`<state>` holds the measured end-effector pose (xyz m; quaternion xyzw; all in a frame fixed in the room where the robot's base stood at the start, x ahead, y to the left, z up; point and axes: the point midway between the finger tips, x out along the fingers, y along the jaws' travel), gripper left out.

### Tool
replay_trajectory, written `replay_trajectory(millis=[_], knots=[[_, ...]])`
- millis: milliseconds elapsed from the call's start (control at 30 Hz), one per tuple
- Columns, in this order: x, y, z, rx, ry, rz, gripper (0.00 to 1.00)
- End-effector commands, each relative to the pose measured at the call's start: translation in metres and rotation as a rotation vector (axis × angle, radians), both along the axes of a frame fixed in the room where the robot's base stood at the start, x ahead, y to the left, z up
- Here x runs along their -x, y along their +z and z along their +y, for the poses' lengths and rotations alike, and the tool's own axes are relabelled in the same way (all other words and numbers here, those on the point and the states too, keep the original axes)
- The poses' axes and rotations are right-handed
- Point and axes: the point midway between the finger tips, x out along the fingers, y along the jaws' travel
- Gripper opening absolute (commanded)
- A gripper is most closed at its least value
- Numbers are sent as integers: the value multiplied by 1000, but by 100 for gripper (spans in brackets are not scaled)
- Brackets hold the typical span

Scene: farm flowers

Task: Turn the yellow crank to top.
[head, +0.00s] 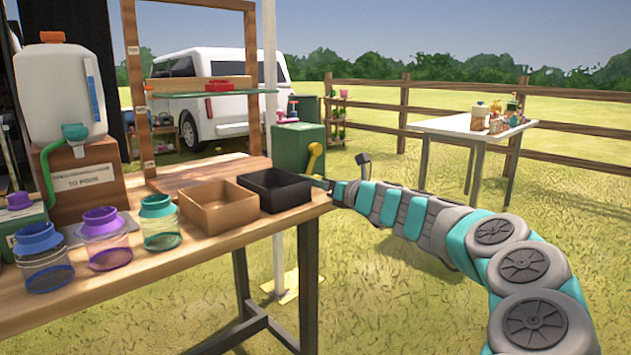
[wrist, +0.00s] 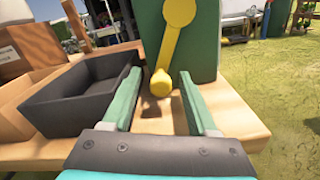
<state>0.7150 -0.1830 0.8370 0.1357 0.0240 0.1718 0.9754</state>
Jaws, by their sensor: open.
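The yellow crank (wrist: 172,48) is on the face of a green box (wrist: 145,35) on the wooden table. In the wrist view its arm runs from a round hub at the top down to a knob at the bottom, tilted slightly left. The crank also shows in the head view (head: 315,158), on the right side of the green box (head: 292,145). My gripper (wrist: 158,76) is open and empty. Its two green fingers point at the box, with the crank's knob between and beyond their tips in the picture. I cannot tell whether they touch it.
A black tray (wrist: 52,118) lies just left of my gripper, beside a brown tray (head: 228,218). Jars with blue, purple and teal lids (head: 107,240) and a white jug (head: 62,95) stand further left. Right of the table (wrist: 243,118) is open grass. A white table (head: 470,124) stands further back.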

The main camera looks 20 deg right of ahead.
Motion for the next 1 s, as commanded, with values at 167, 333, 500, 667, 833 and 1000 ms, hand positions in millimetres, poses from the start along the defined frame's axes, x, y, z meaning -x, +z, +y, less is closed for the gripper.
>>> replay_trajectory(millis=[167, 333, 500, 667, 833, 1000], knots=[[13, 0, -6, -2, -1, 0, 59], [36, 0, -15, -1, -3, -1, 59], [57, 1, -21, -1, -1, -2, 59], [68, 1, -25, 0, -1, -2, 59], [73, 0, -27, 0, 0, -1, 59], [73, 0, -27, 0, 0, -1, 59]])
